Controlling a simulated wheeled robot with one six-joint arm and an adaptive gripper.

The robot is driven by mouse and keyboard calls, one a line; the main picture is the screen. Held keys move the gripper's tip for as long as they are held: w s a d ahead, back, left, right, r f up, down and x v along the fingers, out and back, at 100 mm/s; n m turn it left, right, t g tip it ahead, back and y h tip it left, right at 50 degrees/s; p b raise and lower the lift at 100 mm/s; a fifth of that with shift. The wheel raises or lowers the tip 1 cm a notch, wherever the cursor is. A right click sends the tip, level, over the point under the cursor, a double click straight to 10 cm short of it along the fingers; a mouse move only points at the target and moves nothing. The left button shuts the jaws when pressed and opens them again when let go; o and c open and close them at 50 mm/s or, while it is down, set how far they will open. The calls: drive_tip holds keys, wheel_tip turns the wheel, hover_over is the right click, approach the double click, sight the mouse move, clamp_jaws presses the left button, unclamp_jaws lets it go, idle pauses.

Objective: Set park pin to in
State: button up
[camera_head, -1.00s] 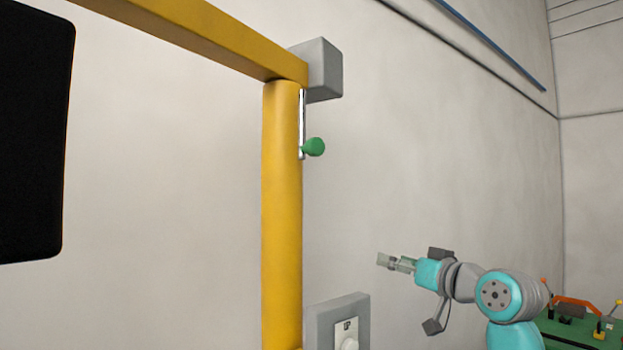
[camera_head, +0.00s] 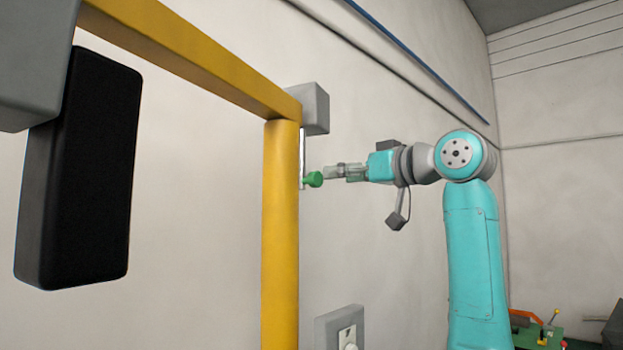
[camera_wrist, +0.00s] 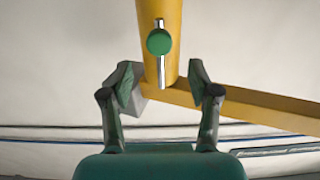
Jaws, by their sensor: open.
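The park pin, taken to be the green round knob (camera_head: 313,179) on a thin metal rod, is on the right side of the yellow post, below a grey block. My gripper (camera_head: 326,172) is level with the knob and close to its right side in the head view. In the wrist view the green knob (camera_wrist: 159,41) lies ahead of the gap between the fingers, in front of the post and its bright rod. My gripper (camera_wrist: 161,80) has its fingers apart and nothing between them. I cannot tell whether the fingertips touch the knob.
The yellow post (camera_head: 281,220) carries a yellow beam (camera_head: 200,60) and a grey block (camera_head: 315,106) at its top. A black panel (camera_head: 80,170) hangs at left. A grey box with a white switch plate (camera_head: 340,326) is below. The wall is behind.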

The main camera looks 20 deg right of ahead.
sight(319, 177)
drive_tip(key=x, duration=0.8)
drive_tip(key=shift+f, duration=0.1)
clamp_jaws()
